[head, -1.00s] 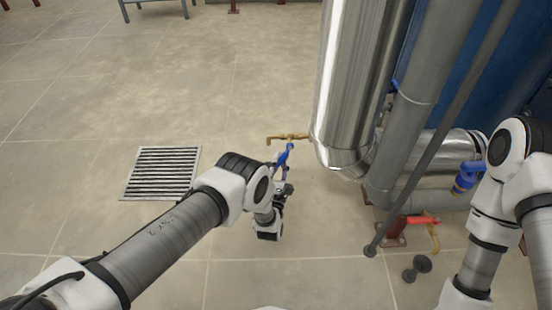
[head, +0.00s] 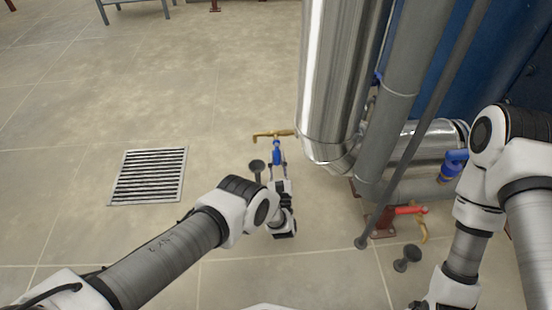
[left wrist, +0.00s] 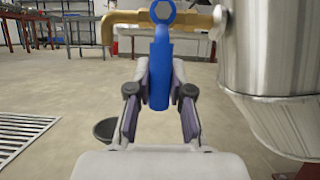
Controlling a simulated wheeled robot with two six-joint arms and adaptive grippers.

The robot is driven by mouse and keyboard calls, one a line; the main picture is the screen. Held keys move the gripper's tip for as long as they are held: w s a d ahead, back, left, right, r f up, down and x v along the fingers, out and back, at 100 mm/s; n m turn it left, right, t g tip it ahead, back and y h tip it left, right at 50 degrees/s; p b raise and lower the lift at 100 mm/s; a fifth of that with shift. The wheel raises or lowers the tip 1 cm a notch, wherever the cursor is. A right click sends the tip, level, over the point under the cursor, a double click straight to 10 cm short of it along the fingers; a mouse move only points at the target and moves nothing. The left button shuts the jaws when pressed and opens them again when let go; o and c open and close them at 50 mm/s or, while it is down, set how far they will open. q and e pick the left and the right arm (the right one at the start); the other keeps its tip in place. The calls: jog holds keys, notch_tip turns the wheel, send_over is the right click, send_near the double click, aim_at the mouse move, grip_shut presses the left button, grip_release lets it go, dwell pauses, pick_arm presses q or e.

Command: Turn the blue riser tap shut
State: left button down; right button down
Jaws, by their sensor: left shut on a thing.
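The blue riser tap is a brass tap (head: 272,134) with a blue lever (head: 277,151), sticking out left from the large shiny pipe. The lever points toward me, roughly square to the brass body. My left gripper (head: 278,163) is shut on the lever. In the left wrist view the blue lever (left wrist: 159,80) lies between both fingers (left wrist: 159,88), below the brass spout pipe (left wrist: 125,22) and its blue hex nut. My right arm comes in at the right; its gripper is out of the picture.
The shiny pipe (head: 330,90) and grey pipes (head: 385,120) stand right of the tap. A red-handled tap (head: 408,210), another blue tap (head: 450,167) and a dark round-topped post (head: 407,257) are further right. A floor grate (head: 148,176) is left. Open floor lies left of the tap.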

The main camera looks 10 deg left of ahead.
pick_arm(q)
jog(key=c, duration=1)
grip_release()
jog(key=shift+s+d, duration=0.1)
jog(key=v, duration=1.1)
jog(key=shift+s+d+f, duration=0.15)
jog(key=shift+s+f, duration=0.05)
jog(key=shift+s, duration=0.1)
